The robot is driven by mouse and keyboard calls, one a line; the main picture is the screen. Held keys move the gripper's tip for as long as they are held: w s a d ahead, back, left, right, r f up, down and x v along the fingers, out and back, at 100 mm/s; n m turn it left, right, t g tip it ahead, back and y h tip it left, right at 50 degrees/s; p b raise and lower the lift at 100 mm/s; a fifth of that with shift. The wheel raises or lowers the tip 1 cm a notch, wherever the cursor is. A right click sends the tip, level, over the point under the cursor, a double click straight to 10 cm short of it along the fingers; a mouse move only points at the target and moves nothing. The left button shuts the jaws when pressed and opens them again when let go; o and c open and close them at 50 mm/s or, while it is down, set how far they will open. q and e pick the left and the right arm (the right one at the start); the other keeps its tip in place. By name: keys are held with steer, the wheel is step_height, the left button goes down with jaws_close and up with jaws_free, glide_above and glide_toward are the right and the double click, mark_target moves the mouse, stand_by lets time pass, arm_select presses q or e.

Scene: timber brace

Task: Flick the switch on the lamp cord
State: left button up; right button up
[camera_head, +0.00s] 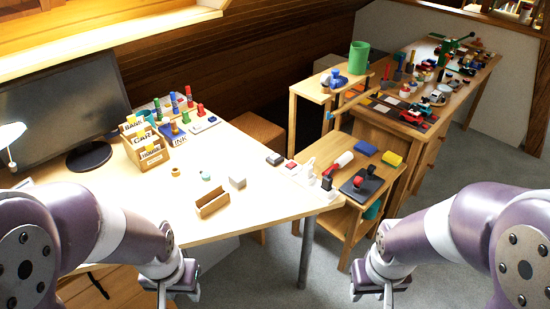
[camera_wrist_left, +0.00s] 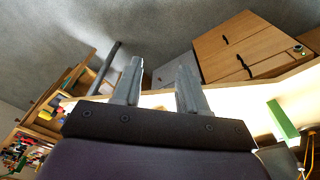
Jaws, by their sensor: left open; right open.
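A small white lamp (camera_head: 11,134) stands at the far left of the pale desk, in front of the monitor, and is partly cut off by the frame edge. I cannot make out its cord or the switch in either view. My left gripper (camera_head: 178,284) is low at the desk's front edge, apart from the lamp. The left wrist view shows its two fingers (camera_wrist_left: 159,80) spread with nothing between them. My right gripper (camera_head: 378,286) hangs open over the grey floor, right of the desk, holding nothing visible.
The pale desk (camera_head: 262,210) carries a black monitor (camera_head: 60,115), labelled card boxes (camera_head: 148,150), coloured stampers (camera_head: 186,108) and a small wooden tray (camera_head: 213,203). A low wooden side table (camera_head: 345,222) and a long workbench (camera_head: 440,110) stand right. The desk's front middle is mostly clear.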

arm_select(q)
jaws_close()
stand_by(1.8)
